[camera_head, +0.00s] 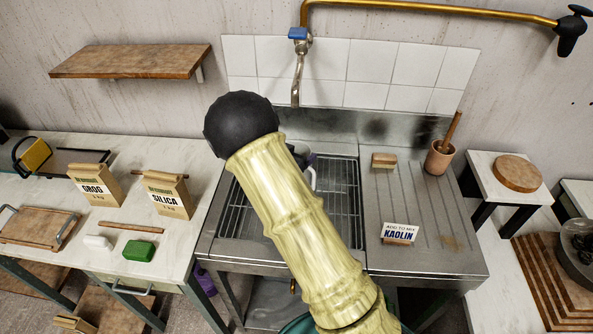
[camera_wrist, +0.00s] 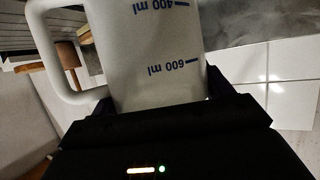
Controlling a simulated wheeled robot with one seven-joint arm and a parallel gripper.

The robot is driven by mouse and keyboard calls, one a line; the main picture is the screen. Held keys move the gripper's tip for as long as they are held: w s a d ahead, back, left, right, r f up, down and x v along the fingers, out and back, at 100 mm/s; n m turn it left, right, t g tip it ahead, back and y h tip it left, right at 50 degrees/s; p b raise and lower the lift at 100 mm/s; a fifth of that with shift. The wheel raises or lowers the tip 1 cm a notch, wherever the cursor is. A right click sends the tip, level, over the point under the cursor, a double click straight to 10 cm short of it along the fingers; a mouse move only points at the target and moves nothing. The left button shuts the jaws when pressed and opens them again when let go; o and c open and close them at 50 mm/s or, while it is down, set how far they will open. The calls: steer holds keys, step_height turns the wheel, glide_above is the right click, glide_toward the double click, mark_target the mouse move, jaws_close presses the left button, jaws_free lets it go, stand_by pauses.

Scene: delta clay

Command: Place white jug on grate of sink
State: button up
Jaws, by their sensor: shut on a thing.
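The white jug (camera_wrist: 160,60) fills the upper middle of the wrist view, with blue 400 ml and 600 ml marks and its handle at the left. The marks appear upside down there. My gripper (camera_wrist: 158,104) is shut on the jug. In the head view, my arm hides most of the jug; a white handle part (camera_head: 311,178) shows beside my arm, over the sink. The metal grate (camera_head: 345,200) lies in the sink basin, partly hidden by my arm. I cannot tell whether the jug touches the grate.
A tap (camera_head: 297,75) hangs above the sink. The ribbed drainboard (camera_head: 415,215) at right holds a brush (camera_head: 384,160), a clay pot (camera_head: 438,158) and a kaolin sign (camera_head: 399,233). The left bench carries grog (camera_head: 95,186) and silica (camera_head: 168,195) bags and a green block (camera_head: 139,251).

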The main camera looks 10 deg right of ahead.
steer(key=shift+w+f, duration=0.1)
steer(key=shift+f, duration=0.65)
steer(key=shift+f, duration=2.05)
steer(key=o, duration=1.3)
steer(key=shift+r, duration=0.2)
steer(key=b+v, duration=0.1)
steer(key=v, duration=1.1)
